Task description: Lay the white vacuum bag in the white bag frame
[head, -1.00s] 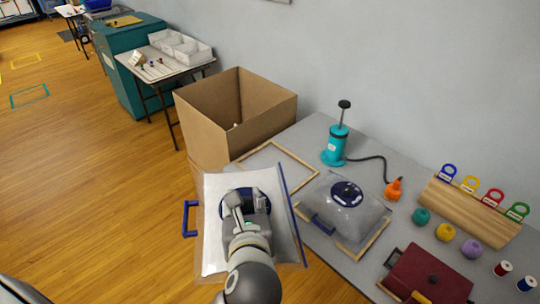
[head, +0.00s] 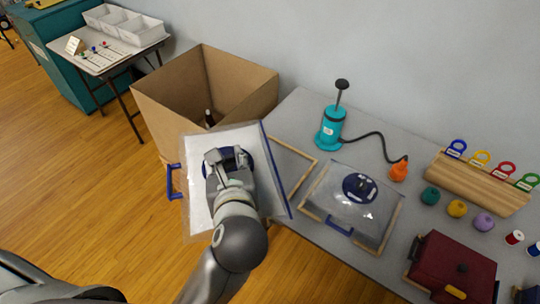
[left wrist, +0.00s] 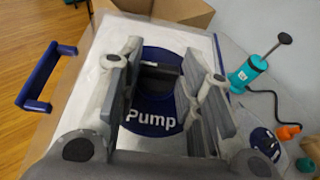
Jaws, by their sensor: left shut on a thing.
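The white vacuum bag (head: 198,206) is a flat white panel with clear edges, a blue side handle, a blue edge strip and a round blue disc marked "Pump". My left gripper (head: 228,160) is shut on the fitting at this disc and holds the bag up in front of the table's left edge. In the left wrist view the fingers (left wrist: 155,80) stand on both sides of a dark piece on the disc. A light wooden frame (head: 304,178) lies on the table behind the bag, partly hidden by it; its inside looks empty. My right gripper is out of view.
A second wooden frame (head: 388,228) holds a clear grey bag (head: 340,211) with a blue disc. A teal pump (head: 330,128) with a hose to an orange nozzle stands behind. An open cardboard box (head: 160,104) is at left; a dark red case (head: 452,262) is at front right.

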